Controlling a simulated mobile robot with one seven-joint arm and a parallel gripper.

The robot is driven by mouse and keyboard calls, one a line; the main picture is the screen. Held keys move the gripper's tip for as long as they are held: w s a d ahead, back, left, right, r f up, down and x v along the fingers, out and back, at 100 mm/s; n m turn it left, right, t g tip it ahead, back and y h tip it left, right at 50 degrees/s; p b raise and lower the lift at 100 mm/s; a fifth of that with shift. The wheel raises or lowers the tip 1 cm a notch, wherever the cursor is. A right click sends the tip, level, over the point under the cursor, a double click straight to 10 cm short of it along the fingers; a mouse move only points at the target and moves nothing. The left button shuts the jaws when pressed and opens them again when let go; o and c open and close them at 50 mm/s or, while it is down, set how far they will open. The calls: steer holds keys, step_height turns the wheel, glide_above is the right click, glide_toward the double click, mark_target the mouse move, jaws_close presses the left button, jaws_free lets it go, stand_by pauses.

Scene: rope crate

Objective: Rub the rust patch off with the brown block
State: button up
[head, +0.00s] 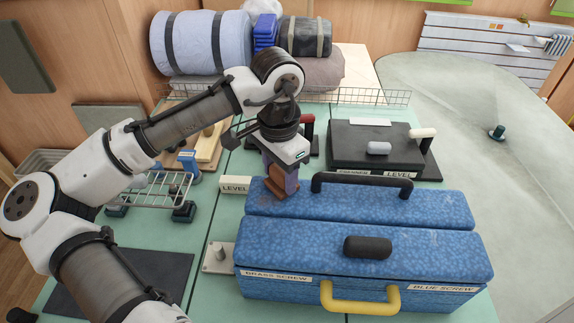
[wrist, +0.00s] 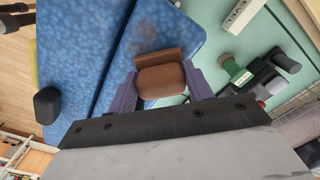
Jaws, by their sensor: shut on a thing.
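My gripper (head: 281,177) points down at the left rear part of the blue toolbox (head: 440,208). Its purple fingers are shut on the brown block (wrist: 160,82), which shows between them in the wrist view. In the head view the block (head: 281,193) is low over the rear lid, near its left end. I cannot tell whether it touches the lid.
A black handle (head: 362,180) arches over the rear lid, right of my gripper. A black knob (head: 367,247) and yellow handle (head: 360,300) are at the front. A black case (head: 375,145) stands behind. A wire rack (head: 150,190) is at left.

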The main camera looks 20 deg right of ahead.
steer(key=shift+s+a, duration=0.25)
steer(key=shift+a, duration=0.45)
steer(key=shift+s+a+f+p, duration=0.15)
steer(key=shift+s+a, duration=0.25)
steer(key=shift+a, duration=0.6)
steer(key=shift+s+a+r+p, duration=0.15)
steer(key=shift+s+a, duration=0.2)
steer(key=shift+a, duration=0.6)
steer(key=shift+f, duration=0.1)
steer(key=shift+w+d+p, duration=0.2)
steer(key=shift+w+d, duration=0.05)
steer(key=shift+d, duration=0.4)
steer(key=shift+w+d+p, duration=0.25)
steer(key=shift+d, duration=0.45)
steer(key=shift+w+d+p, duration=0.2)
steer(key=shift+w+d, duration=0.05)
steer(key=shift+d, duration=0.4)
steer(key=shift+w+d, duration=0.15)
steer(key=shift+d, duration=0.25)
steer(key=shift+w+d+p, duration=0.25)
steer(key=shift+d+p, duration=0.05)
steer(key=shift+d, duration=0.5)
steer(key=shift+w+d+p, duration=0.25)
steer(key=shift+d, duration=0.5)
steer(key=shift+a+f, duration=0.1)
